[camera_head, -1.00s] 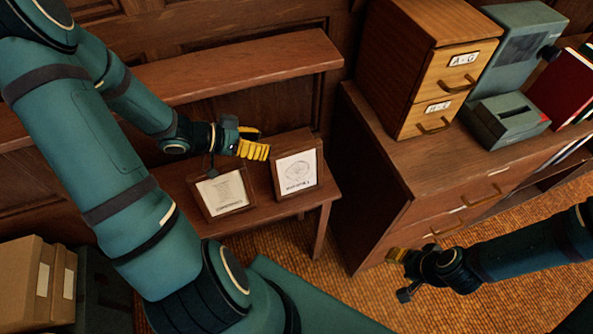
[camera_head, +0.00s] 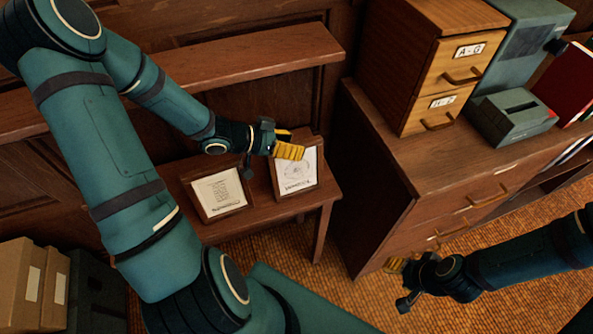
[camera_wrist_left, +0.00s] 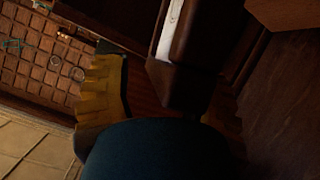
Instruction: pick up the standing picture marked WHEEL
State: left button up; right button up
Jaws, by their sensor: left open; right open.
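Two framed pictures stand tilted back on a small wooden bench (camera_head: 262,223). The right picture (camera_head: 297,178) has a round drawing and a caption too small to read surely. The left picture (camera_head: 217,192) shows lines of writing. My left gripper (camera_head: 289,150) is open at the right picture's top edge and hides part of it. In the left wrist view, a dark wooden frame edge with a white strip (camera_wrist_left: 183,62) shows beyond and between the yellow fingers (camera_wrist_left: 165,90); contact cannot be told. My right gripper (camera_head: 396,266) is open and empty, low in front of the cabinet.
A wooden cabinet (camera_head: 400,195) stands right of the bench, bearing a two-drawer file box (camera_head: 425,70), a grey-green device (camera_head: 512,115) and a red book (camera_head: 565,82). A wooden ledge (camera_head: 230,65) runs behind. Cardboard boxes (camera_head: 18,285) stand at lower left.

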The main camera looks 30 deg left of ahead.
pick_arm(q)
grip_shut()
jog(key=shift+r, duration=0.1)
